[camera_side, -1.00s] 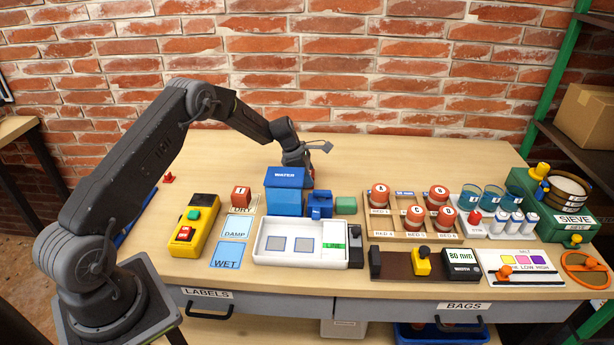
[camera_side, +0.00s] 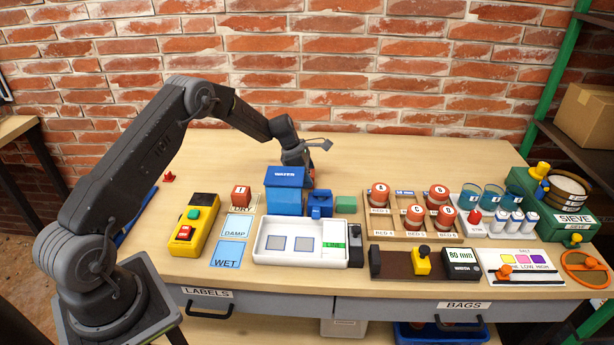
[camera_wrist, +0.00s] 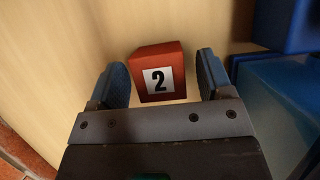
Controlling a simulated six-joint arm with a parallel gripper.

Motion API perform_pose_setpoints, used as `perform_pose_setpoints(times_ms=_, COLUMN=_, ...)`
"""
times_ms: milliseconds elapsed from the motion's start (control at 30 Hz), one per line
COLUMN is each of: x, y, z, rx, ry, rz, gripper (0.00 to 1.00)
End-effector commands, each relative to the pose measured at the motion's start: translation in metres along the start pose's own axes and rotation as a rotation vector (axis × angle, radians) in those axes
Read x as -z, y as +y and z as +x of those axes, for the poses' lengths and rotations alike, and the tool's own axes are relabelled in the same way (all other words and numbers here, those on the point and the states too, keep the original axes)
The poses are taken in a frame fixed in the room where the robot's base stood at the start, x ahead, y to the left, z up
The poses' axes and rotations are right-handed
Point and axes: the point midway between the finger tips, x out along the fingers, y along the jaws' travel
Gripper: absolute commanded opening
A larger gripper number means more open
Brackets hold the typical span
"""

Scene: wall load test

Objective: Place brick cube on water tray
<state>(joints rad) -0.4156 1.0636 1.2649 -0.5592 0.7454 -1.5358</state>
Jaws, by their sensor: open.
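A red brick cube (camera_wrist: 160,73) with a white label "2" sits between the two fingers of my gripper (camera_wrist: 163,76) in the wrist view. The fingers are open, with gaps on both sides of the cube. In the side view my gripper (camera_side: 310,172) is low behind the blue box, which hides most of it and the cube. The blue box marked "WATER" (camera_side: 285,190) stands just left of and in front of my gripper. The white tray (camera_side: 259,248) with two grey squares lies in front. Another red cube (camera_side: 240,196), marked "1", rests on the "DRY" mat.
A blue item (camera_side: 320,204) and a green block (camera_side: 346,205) stand right of the blue box. A yellow button box (camera_side: 195,226) is at left. A rack of red-lidded jars (camera_side: 416,212) is at right. The back of the table is clear.

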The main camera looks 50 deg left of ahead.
Motion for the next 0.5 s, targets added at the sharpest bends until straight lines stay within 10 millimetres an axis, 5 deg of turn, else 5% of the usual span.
perform_pose_setpoints(times_ms=500, x=0.0, y=0.001, z=-0.099, rx=-0.004, ry=-0.001, rz=-0.001, gripper=0.73)
